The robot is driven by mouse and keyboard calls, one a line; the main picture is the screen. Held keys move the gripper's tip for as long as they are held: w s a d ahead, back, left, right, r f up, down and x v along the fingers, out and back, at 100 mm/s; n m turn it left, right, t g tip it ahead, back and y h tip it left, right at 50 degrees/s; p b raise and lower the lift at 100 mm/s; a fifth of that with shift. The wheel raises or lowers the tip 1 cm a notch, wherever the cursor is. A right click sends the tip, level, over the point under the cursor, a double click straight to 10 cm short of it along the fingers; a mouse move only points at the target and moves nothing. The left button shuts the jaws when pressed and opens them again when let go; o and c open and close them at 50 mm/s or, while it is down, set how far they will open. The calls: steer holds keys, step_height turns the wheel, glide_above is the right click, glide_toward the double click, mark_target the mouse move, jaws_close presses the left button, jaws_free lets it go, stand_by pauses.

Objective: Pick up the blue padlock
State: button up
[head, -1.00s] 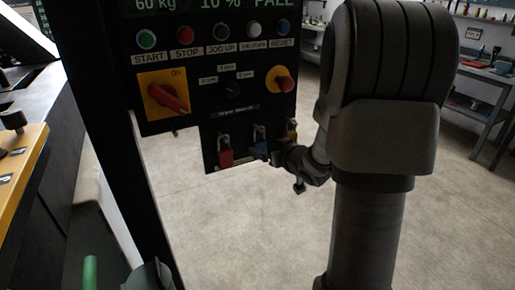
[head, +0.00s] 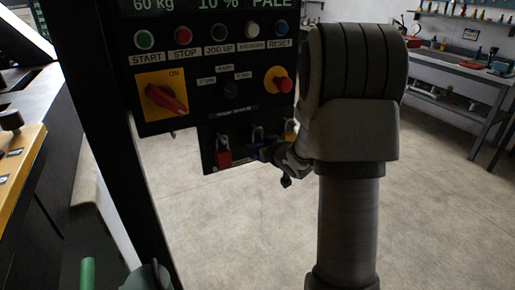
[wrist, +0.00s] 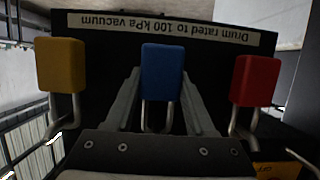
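The blue padlock (head: 257,135) hangs by its shackle on the lower black panel, between two other padlocks. In the wrist view the blue padlock (wrist: 162,72) is in the middle, body up and shackle down, as that picture is upside down. My gripper (wrist: 161,88) is open, with one finger on each side of the blue padlock. Narrow gaps seem to show beside its shackle; contact with the body cannot be told. In the head view my gripper (head: 266,152) is at the padlock's lower right and hides part of it.
A red padlock (head: 223,158) hangs to the left and a yellow padlock (head: 291,130) to the right, both close by. Above are a red rotary switch (head: 166,98), a red stop knob (head: 282,85) and a row of buttons. Open floor lies below and right.

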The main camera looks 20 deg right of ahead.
jaws_close()
steer(key=shift+r, duration=0.15)
steer(key=shift+r, duration=0.25)
steer(key=s+b, duration=0.3)
steer(key=s, duration=1.5)
steer(key=shift+d+r, duration=0.3)
steer(key=shift+r, duration=0.05)
